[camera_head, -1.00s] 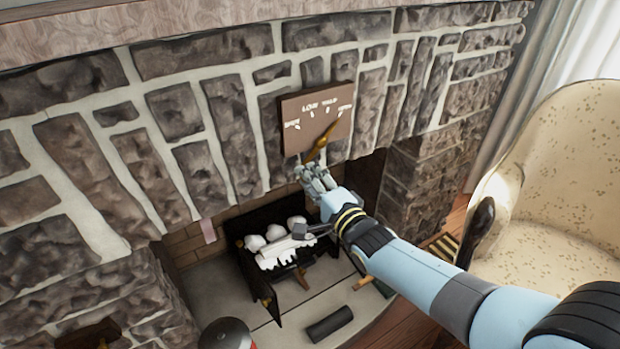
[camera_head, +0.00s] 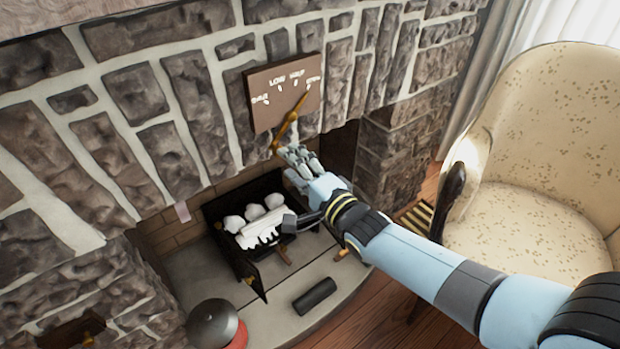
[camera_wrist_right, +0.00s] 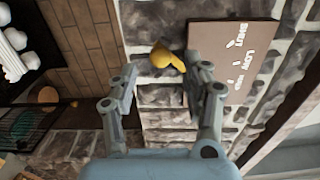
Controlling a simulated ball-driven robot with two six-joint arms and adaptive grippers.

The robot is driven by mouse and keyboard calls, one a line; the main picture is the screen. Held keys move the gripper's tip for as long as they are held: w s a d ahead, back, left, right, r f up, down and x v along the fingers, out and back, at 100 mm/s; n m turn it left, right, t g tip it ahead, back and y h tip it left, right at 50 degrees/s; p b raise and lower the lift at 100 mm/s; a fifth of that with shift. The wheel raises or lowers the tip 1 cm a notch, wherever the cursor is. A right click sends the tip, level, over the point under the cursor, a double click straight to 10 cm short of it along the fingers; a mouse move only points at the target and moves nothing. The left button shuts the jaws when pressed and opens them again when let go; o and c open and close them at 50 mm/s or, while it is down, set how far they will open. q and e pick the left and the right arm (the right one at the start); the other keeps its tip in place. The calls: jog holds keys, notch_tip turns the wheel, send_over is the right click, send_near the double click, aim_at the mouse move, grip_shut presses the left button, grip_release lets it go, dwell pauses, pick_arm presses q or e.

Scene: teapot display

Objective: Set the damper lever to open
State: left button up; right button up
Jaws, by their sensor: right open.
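The brass damper lever (camera_head: 291,118) is mounted on a brown plate (camera_head: 262,116) on the stone fireplace front. Its upper tip points up and right, at the rightmost mark, which appears to read OPEN. Its lower end hangs below the plate. My right gripper (camera_head: 297,158) is just below and right of that lower end. In the right wrist view, the lever's yellow end (camera_wrist_right: 167,56) shows beyond the gap between the open fingers (camera_wrist_right: 164,82); the right finger hides part of the lever. I see no grip on it. My left gripper is out of view.
The firebox below holds a grate with white logs (camera_head: 262,232). A black cylinder (camera_head: 314,297) and a rounded grey object (camera_head: 212,324) are on the hearth. A cream armchair (camera_head: 540,150) stands at the right, near my right arm.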

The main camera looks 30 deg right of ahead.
jog(key=s, duration=0.7)
jog(key=shift+s+d, duration=0.25)
jog(key=shift+s, duration=0.05)
jog(key=s+d+f+n+g+h+b, duration=0.15)
jog(key=s+f+g, duration=0.25)
jog(key=s+f, duration=0.65)
jog(key=s+d+f+n+g, duration=0.1)
jog(key=s+f+n+g, duration=0.45)
jog(key=f, duration=0.85)
jog(key=s+d+f+n+g, duration=0.1)
jog(key=s+f+n+g, duration=0.3)
jog(key=s, duration=0.9)
jog(key=s+d+f+n+g, duration=0.1)
jog(key=s+f+n+g, duration=0.2)
jog(key=s, duration=1)
notch_tip(320, 180, down, 4)
jog(key=n, duration=0.3)
jog(key=shift+f+n+g+b, duration=0.15)
jog(key=shift+n+g+b, duration=0.15)
jog(key=shift+g+b, duration=0.05)
